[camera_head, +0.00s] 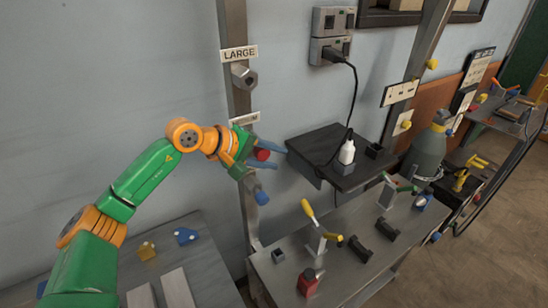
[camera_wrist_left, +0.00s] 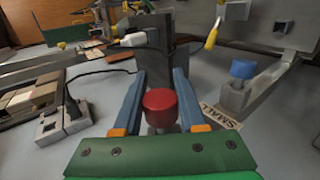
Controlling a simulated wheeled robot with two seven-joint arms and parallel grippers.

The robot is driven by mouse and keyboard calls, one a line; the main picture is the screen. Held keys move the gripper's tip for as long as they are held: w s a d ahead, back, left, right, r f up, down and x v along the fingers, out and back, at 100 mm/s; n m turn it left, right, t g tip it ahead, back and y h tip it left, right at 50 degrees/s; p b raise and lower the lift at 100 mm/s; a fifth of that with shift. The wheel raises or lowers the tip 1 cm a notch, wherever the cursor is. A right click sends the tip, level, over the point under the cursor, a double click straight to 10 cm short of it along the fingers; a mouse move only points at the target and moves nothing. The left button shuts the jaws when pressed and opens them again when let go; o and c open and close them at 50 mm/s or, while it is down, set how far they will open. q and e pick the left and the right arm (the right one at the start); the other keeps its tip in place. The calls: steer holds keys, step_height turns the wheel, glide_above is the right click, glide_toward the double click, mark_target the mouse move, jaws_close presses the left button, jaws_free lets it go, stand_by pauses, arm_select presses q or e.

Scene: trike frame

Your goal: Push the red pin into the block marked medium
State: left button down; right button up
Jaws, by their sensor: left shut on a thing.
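The red pin (camera_head: 262,154) is held between the blue fingers of my left gripper (camera_head: 281,157), in front of the upright post. It also shows in the left wrist view (camera_wrist_left: 160,105), its round red head between the two fingers (camera_wrist_left: 158,85). In the head view a white label (camera_head: 245,118) sits on the post just above my gripper, mostly too small to read. The block marked medium cannot be made out; my gripper covers that part of the post. My right gripper is not in view.
A LARGE label (camera_head: 239,53) and a metal block (camera_head: 243,76) sit higher on the post. A blue pin (camera_head: 262,198) stands out below my gripper; the wrist view shows a SMALL label (camera_wrist_left: 222,117) near it.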

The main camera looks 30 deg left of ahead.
mark_target(256, 152)
arm_select(q)
steer(key=shift+w+a, duration=0.2)
steer(key=shift+a, duration=0.1)
steer(key=shift+c, duration=1.9)
jaws_free()
steer(key=b+v, duration=0.3)
steer(key=v, duration=0.3)
steer(key=shift+s+a+r, duration=0.1)
steer(key=shift+s+a, duration=0.1)
steer(key=shift+s, duration=0.15)
steer(key=shift+s+r, duration=0.15)
steer(key=shift+r, duration=0.05)
